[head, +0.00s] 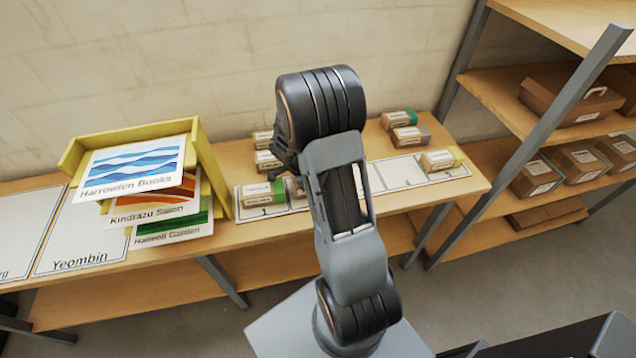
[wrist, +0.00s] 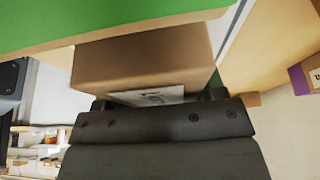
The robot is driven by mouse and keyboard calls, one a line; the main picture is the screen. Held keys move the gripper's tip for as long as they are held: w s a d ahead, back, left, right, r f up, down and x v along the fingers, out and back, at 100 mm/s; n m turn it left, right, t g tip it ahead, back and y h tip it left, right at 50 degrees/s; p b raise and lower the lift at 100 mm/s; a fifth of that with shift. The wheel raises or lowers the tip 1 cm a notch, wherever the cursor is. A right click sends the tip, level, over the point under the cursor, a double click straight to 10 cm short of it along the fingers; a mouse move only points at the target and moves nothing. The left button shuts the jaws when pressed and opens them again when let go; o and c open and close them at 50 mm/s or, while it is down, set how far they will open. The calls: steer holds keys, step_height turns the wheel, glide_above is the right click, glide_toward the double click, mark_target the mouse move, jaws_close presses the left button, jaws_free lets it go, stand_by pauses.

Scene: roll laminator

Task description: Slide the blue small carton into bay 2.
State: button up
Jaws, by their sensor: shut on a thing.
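In the wrist view my gripper (wrist: 160,98) is shut on a small brown carton (wrist: 145,60) with a white label. No blue shows on the carton's visible faces. In the head view my arm hides most of the gripper and the held carton. A white bay strip (head: 407,172) lies along the shelf top. A green-banded carton (head: 262,194) sits in bay 1. The held carton is just right of it, around bay 2, whose marking is hidden behind my arm. I cannot tell whether the carton touches the strip.
A yellow-banded carton (head: 439,161) stands at the strip's right end. Several cartons stand behind the strip, one green-banded (head: 399,118). A yellow tray (head: 135,134) with sign cards is at left. A grey-posted rack (head: 590,65) is at right. A green surface (wrist: 100,20) fills the wrist view's top.

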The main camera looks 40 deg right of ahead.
steer(key=shift+a, duration=0.15)
steer(key=o, duration=1.2)
steer(key=shift+r, duration=0.1)
steer(key=shift+r+p, duration=0.95)
steer(key=shift+r, duration=1.95)
steer(key=shift+r, duration=0.1)
steer(key=s+a+r+n+t+y, duration=0.1)
steer(key=s+a+r+n, duration=0.2)
steer(key=a+r+n, duration=0.2)
steer(key=s+a+r+n+t+y, duration=0.1)
steer(key=s+a+r+n, duration=0.3)
steer(key=n, duration=0.5)
steer(key=s+a+r+n+t+y, duration=0.2)
steer(key=s+a+r+n+t, duration=0.1)
steer(key=a+r+n, duration=0.2)
steer(key=shift+s+a+r+n, duration=0.2)
steer(key=shift+a+n, duration=0.15)
steer(key=shift+n, duration=0.2)
steer(key=shift+s+a+r+n, duration=0.1)
steer(key=shift+a+r+n, duration=0.15)
steer(key=shift+n, duration=0.3)
steer(key=shift+s+a+r+n+t, duration=0.1)
steer(key=shift+s+a+n+t, duration=0.25)
steer(key=shift+n, duration=0.45)
steer(key=shift+c, duration=0.3)
